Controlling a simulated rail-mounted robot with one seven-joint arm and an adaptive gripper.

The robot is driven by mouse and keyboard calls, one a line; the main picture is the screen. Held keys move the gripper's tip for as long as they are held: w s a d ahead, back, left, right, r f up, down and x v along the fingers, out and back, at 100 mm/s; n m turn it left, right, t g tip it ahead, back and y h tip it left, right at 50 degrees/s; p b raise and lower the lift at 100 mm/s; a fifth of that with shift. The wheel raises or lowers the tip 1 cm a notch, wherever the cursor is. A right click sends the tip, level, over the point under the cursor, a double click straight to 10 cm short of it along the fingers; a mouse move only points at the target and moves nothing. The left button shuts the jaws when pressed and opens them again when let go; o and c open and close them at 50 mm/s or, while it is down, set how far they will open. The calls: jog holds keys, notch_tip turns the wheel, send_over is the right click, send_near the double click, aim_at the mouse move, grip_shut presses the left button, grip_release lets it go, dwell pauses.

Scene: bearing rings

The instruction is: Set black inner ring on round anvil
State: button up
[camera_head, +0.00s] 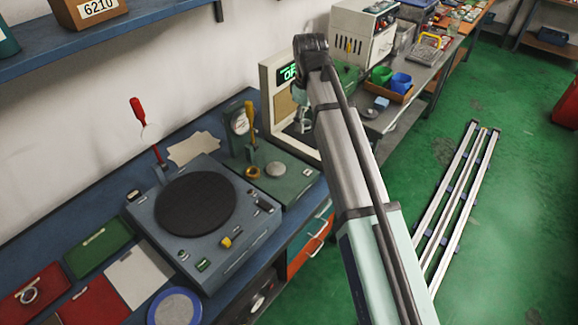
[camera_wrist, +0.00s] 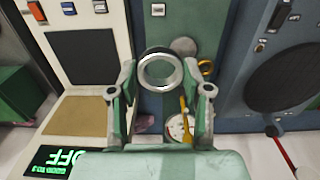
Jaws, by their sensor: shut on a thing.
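My gripper (camera_wrist: 160,88) is shut on a ring (camera_wrist: 145,82) in the wrist view. The ring has a dark upper edge and a silver lower band, and it sits between the two fingertips. The round anvil (camera_head: 275,169) is a small grey disc on the green base of the dial-gauge stand. It also shows in the wrist view (camera_wrist: 183,46), beyond the ring and slightly right of it. In the head view my gripper (camera_head: 303,127) is small and partly hidden by my arm, above and right of the anvil. The ring's height above the base is hard to tell.
A brass ring (camera_head: 252,172) lies beside the anvil. The dial gauge (camera_head: 240,122) and a yellow handle (camera_head: 250,117) rise behind. A device with a green display (camera_head: 288,73) stands close behind. A round black plate (camera_head: 195,203) is at left. Another ring (camera_head: 30,295) lies on a red mat.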

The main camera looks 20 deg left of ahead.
aim_at(276, 168)
jog(key=s+a+r+n, duration=0.1)
jog(key=s+a+n, duration=0.1)
jog(key=a+n, duration=0.55)
jog(key=shift+m, duration=0.55)
jog(key=f+p, duration=0.1)
jog(key=f, duration=0.5)
jog(key=a+f+p, duration=0.1)
jog(key=f+p, duration=0.1)
jog(key=f, duration=0.4)
jog(key=f+p, duration=0.2)
jog(key=f, duration=0.4)
jog(key=shift+a+f, duration=0.3)
jog(key=shift+f, duration=0.2)
jog(key=o, duration=1.3)
jog(key=shift+r, duration=0.1)
notch_tip(276, 168, up, 12)
jog(key=b, duration=0.3)
jog(key=shift+b, duration=0.35)
